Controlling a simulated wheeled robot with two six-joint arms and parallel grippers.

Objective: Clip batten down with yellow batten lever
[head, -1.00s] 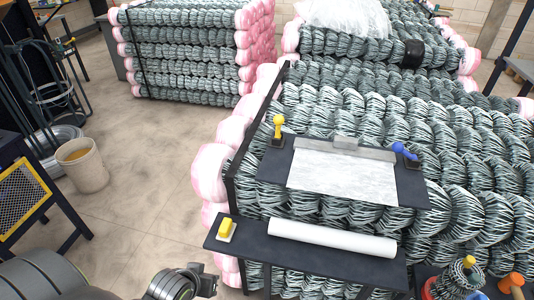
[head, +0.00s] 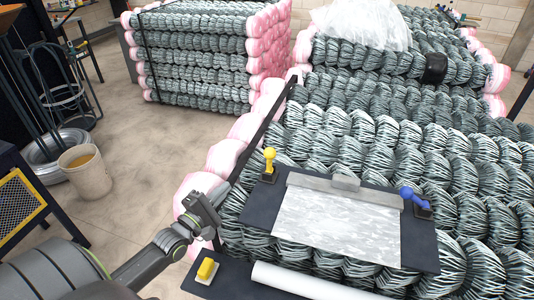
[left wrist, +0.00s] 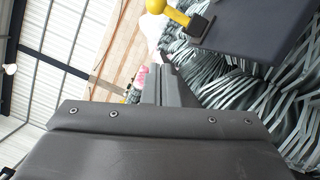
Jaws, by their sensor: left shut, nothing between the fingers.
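The yellow batten lever (head: 269,160) stands upright at the left end of the dark board (head: 262,208). It also shows at the top of the left wrist view (left wrist: 175,14). The grey metal batten (head: 310,183) lies along the board's far edge, over the top of a pale sheet (head: 335,228). A blue lever (head: 411,196) leans left at the batten's right end. My left gripper (head: 206,208) is left of the board and nearer than the yellow lever, apart from it. Its fingers (left wrist: 160,84) are together and empty. My right gripper is out of view.
Rolls of grey chainlink with pink-wrapped ends lie under and behind the board. A lower shelf in front holds a yellow block (head: 206,270) and a white roll (head: 310,283). A bucket (head: 85,172) stands on open floor at left.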

